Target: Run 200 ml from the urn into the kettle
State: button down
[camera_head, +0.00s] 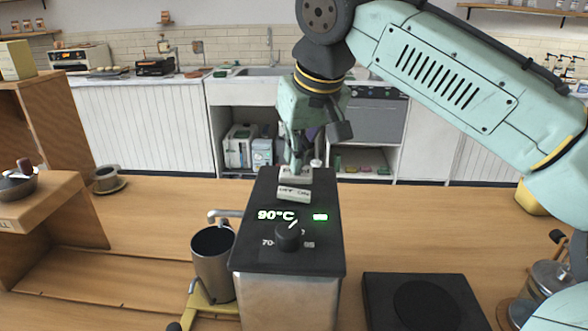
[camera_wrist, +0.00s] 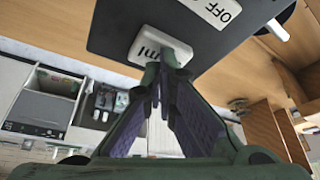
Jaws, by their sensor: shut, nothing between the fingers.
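The urn (camera_head: 290,300) is a steel box with a black top, a lit 90°C readout, a dial knob (camera_head: 288,236) and a white key marked OFF (camera_head: 294,193). Its tap (camera_head: 225,214) points left over an open steel vessel (camera_head: 213,268), apparently the kettle; its contents cannot be made out. My gripper (camera_head: 296,170) is over the far end of the urn's top. In the wrist view my gripper (camera_wrist: 166,64) has its fingertips together at a white key marked "ml" (camera_wrist: 158,45), apparently touching it. It holds nothing.
A black flat plate (camera_head: 425,302) lies right of the urn, with a glass and metal pot (camera_head: 550,282) farther right. A wooden stand (camera_head: 40,220) is at the left, near a small cup on a saucer (camera_head: 107,180). The counter between stand and urn is mostly clear.

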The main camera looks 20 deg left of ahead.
dwell(0.3)
jog(key=shift+r+p, duration=0.85)
jog(key=shift+p, duration=0.1)
jog(key=shift+f+b, duration=0.6)
jog(key=shift+f, duration=0.35)
dwell(1.5)
jog(key=shift+r+p, duration=0.95)
